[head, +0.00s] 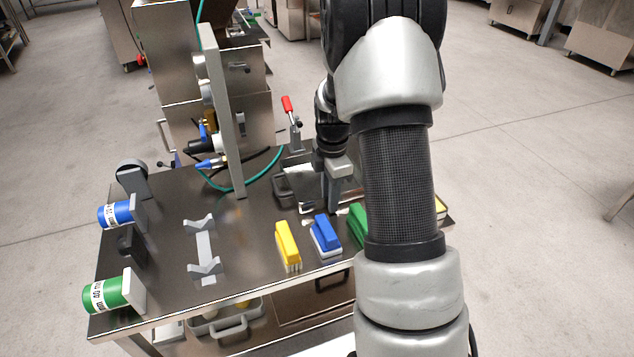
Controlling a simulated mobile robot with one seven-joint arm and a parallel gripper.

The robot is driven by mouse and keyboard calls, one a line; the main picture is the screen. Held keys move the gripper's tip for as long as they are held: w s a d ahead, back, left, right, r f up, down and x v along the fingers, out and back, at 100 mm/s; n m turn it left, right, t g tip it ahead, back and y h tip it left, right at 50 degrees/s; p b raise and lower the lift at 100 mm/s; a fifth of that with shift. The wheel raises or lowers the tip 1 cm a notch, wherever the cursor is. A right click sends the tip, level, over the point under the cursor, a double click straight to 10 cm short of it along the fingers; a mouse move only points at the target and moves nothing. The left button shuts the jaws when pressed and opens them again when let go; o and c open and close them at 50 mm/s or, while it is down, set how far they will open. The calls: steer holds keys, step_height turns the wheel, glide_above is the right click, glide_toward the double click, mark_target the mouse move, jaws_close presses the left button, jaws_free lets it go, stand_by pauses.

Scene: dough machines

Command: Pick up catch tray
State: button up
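A shiny steel tray-like piece (306,192) lies at the back of the steel table, with a dark grey handle (281,188) at its left; it appears to be the catch tray. My gripper (333,198) points down at its right side, partly in front of it. One finger shows edge-on, so the opening between the fingers is hidden. I cannot tell whether the gripper touches the tray. My own arm covers the area right of it.
Yellow (287,243), blue (325,234) and green (358,222) brushes stand along the table's (250,215) front. A red-handled lever (290,108) rises behind. A grey bin (228,328) sits below.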

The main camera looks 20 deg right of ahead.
steer(key=shift+c, duration=0.2)
steer(key=shift+r, duration=0.1)
jaws_close()
